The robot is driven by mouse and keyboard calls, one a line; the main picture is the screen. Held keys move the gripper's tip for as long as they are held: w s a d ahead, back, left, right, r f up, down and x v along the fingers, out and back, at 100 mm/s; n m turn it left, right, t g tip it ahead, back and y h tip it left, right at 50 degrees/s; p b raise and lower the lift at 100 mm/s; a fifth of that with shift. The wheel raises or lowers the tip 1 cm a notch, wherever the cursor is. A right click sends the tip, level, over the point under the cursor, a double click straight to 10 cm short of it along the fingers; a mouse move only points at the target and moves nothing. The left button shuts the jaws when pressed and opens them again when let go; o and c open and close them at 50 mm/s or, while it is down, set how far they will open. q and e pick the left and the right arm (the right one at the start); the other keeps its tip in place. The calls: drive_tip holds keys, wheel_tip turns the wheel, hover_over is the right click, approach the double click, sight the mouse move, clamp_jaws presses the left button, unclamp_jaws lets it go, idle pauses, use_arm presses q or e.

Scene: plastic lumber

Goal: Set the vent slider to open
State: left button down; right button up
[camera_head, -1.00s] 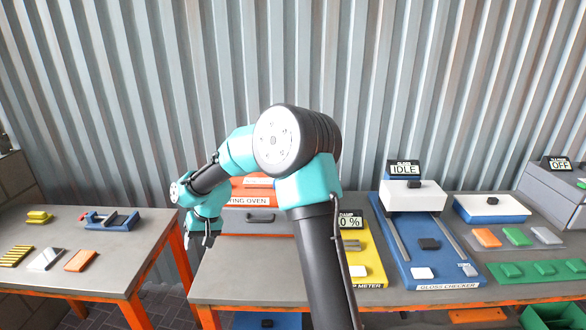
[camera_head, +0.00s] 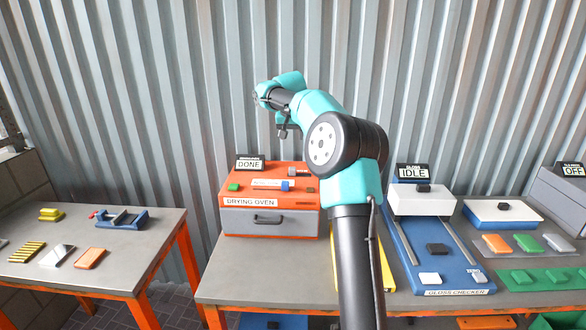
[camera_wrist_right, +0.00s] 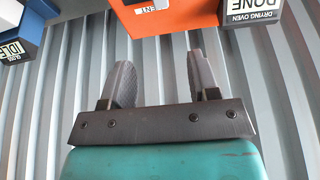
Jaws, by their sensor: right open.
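The orange drying oven (camera_head: 263,176) stands at the back of the bench, with a "DONE" sign (camera_head: 250,163). In the right wrist view the oven (camera_wrist_right: 180,18) appears at the top edge with a partly cut-off label ending in "ENT" (camera_wrist_right: 148,7). My right gripper (camera_head: 283,132) is open and empty, raised above the oven, its fingers (camera_wrist_right: 163,80) apart. My left gripper is out of view.
The gloss checker (camera_head: 432,255) stands to the right. My right arm hides much of the yellow meter (camera_head: 387,270). A side table (camera_head: 110,265) stands left. The corrugated wall is close behind.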

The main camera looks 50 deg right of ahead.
sight(292, 168)
drive_tip(key=shift+f, duration=0.1)
drive_tip(key=x, duration=1.7)
drive_tip(key=shift+a+f, duration=0.1)
drive_tip(key=shift+f, duration=0.1)
drive_tip(key=shift+c, duration=0.3)
clamp_jaws()
